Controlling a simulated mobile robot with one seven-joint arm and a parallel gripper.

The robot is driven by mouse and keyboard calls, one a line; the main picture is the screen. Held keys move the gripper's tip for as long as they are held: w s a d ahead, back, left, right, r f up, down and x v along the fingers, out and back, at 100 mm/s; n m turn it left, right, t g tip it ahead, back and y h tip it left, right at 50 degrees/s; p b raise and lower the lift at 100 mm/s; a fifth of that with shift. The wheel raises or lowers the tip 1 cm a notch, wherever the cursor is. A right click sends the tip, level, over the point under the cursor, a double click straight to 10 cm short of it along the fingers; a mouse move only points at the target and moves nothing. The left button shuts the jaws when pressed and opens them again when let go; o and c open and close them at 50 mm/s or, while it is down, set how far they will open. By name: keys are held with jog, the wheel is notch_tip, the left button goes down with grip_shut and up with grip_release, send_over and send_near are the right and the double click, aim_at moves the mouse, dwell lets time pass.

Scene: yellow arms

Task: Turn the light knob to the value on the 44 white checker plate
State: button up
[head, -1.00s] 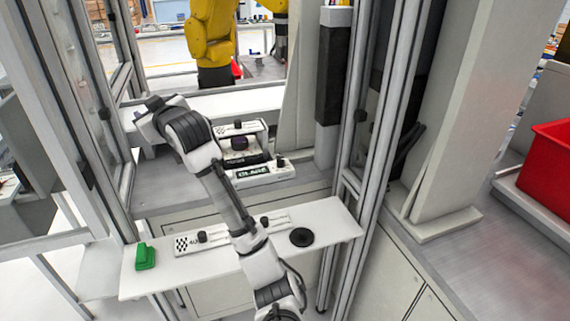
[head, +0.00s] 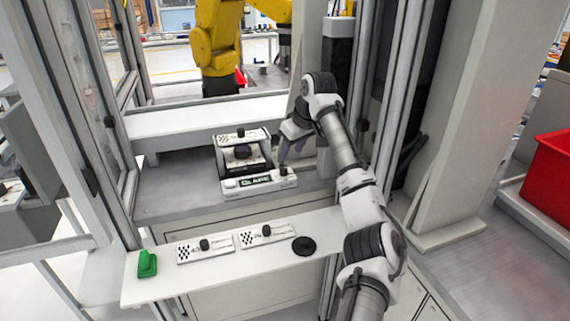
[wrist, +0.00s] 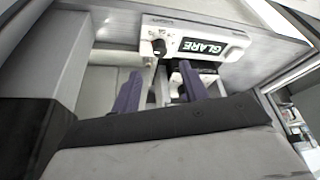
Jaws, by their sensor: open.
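A white panel with a dark GLARE display (head: 262,182) stands on the grey shelf, with a small black knob (head: 283,170) at its right end. The knob (wrist: 160,47) also shows in the wrist view, just beyond the fingertips. I cannot tell for sure that it is the light knob. My gripper (head: 293,150) is open, its purple fingers apart and empty, close to the panel's right end. Two white checker plates, left (head: 205,247) and right (head: 263,235), lie on the front ledge, each with a black knob. The left one's number seems to start with 4; their values are too small to read.
A white-framed box (head: 243,152) with a dark purple round part stands behind the panel. A green block (head: 147,263) and a black disc (head: 303,245) are on the front ledge (head: 225,275). A metal post (head: 385,130) rises right of my arm.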

aim_at(284, 168)
jog(key=p+x, duration=0.1)
jog(key=x, duration=0.7)
grip_shut()
